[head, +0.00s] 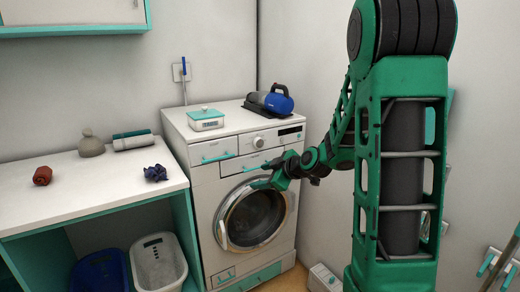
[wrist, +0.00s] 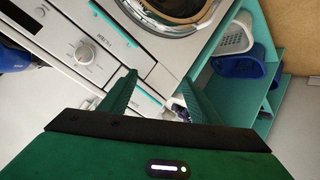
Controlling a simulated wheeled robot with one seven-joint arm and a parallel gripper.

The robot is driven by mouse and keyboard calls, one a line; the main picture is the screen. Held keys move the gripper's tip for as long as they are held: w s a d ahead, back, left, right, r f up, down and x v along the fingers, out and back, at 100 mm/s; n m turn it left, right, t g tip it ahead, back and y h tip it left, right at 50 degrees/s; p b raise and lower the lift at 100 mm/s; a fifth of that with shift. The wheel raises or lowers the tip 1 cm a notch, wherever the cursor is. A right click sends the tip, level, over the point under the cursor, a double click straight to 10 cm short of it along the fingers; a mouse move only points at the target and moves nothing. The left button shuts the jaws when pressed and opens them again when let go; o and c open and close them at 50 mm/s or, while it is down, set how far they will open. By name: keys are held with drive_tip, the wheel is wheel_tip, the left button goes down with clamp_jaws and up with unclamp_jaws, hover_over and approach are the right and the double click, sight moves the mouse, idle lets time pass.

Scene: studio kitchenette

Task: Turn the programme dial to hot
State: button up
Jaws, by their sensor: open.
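The programme dial (head: 258,142) is a round light knob on the upper front panel of the white washing machine (head: 208,195). In the wrist view the dial (wrist: 85,52) lies left of my fingers, with small marks around it; its setting is too small to read. My gripper (head: 263,175) is in front of the machine, below the dial and near the top of the round door. The wrist view shows its two green fingers (wrist: 160,88) spread apart with nothing between them. The gripper is apart from the dial.
The worktop (head: 90,197) at left bears a red item, a grey sack-like item, a roll and dark blue cloth. Baskets (head: 158,264) stand below. A wall is close at right.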

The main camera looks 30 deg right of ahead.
drive_tip(key=w+d+r+n+t+h, duration=0.15)
drive_tip(key=w+d+t, duration=0.25)
drive_tip(key=w, duration=0.4)
drive_tip(key=t+h, duration=0.3)
approach(259, 144)
drive_tip(key=shift+y, duration=0.25)
drive_tip(key=w, duration=0.5)
drive_tip(key=w+d, duration=0.1)
drive_tip(key=w, duration=0.1)
drive_tip(key=shift+w+r, duration=0.25)
drive_tip(key=shift+w, duration=0.05)
drive_tip(key=c, duration=1.1)
